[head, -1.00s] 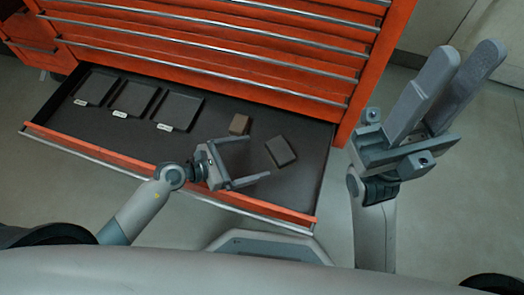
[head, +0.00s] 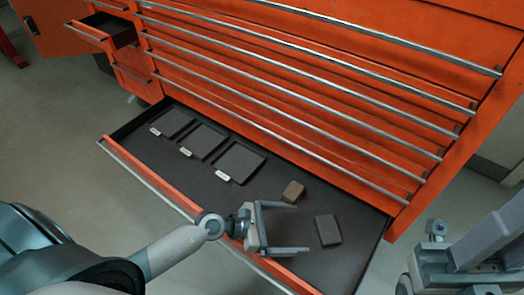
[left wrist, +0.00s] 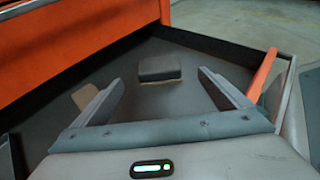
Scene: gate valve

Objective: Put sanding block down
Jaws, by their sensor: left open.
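A dark grey block (head: 328,230) with a thin tan lower edge, which may be the sanding block, lies flat in the open drawer (head: 228,195). It also shows in the left wrist view (left wrist: 160,68), just beyond the fingertips. A small brown block (head: 293,191) lies to its left; the wrist view shows it (left wrist: 84,96) partly behind the left finger. My left gripper (head: 302,228) is open and empty, reaching over the drawer front with its fingers toward the grey block. My right gripper (head: 490,240) is partly cut off at the right edge, away from the drawer.
Several dark, labelled flat trays or pads (head: 240,162) lie in the left part of the drawer. The orange cabinet (head: 310,110) rises behind it. The drawer's front edge (head: 150,178) passes under my left arm. A smaller drawer (head: 108,30) stands open at upper left.

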